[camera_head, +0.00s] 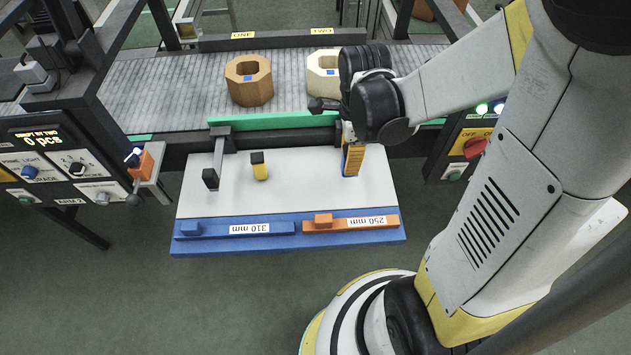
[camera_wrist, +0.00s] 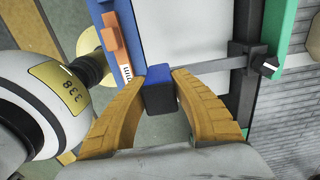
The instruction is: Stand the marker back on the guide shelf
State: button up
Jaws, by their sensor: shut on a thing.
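My gripper (camera_wrist: 159,73) has two ribbed yellow fingers closed on a small block-shaped marker (camera_wrist: 160,98). The marker has a blue end face and a dark body. In the head view my gripper (camera_head: 352,172) points down over the right part of the white guide shelf (camera_head: 310,185), and its fingers hide most of the marker. I cannot tell whether the marker touches the shelf. A second marker (camera_head: 260,168), yellow with a black top, stands on the left half of the shelf.
A blue 310 mm bar (camera_head: 210,230) and an orange 250 mm bar (camera_head: 375,223) lie along the shelf's blue front strip. A dark bracket (camera_head: 212,178) stands at left. Behind the green rail (camera_head: 270,122), brown (camera_head: 249,92) and cream (camera_head: 318,88) octagonal blocks sit on the conveyor.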

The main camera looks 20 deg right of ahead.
jog(key=shift+w+a+f+b, duration=1)
jog(key=shift+w+f, duration=0.6)
jog(key=shift+f, duration=0.2)
jog(key=shift+w+a+f+b, duration=1.05)
jog(key=shift+w+f, duration=0.5)
jog(key=shift+f, duration=0.3)
jog(key=shift+w+a+f+b, duration=0.85)
jog(key=shift+w+a+f, duration=0.25)
jog(key=shift+w+f, duration=0.6)
jog(key=shift+s, duration=0.1)
jog(key=shift+f, duration=0.2)
jog(key=o, duration=1)
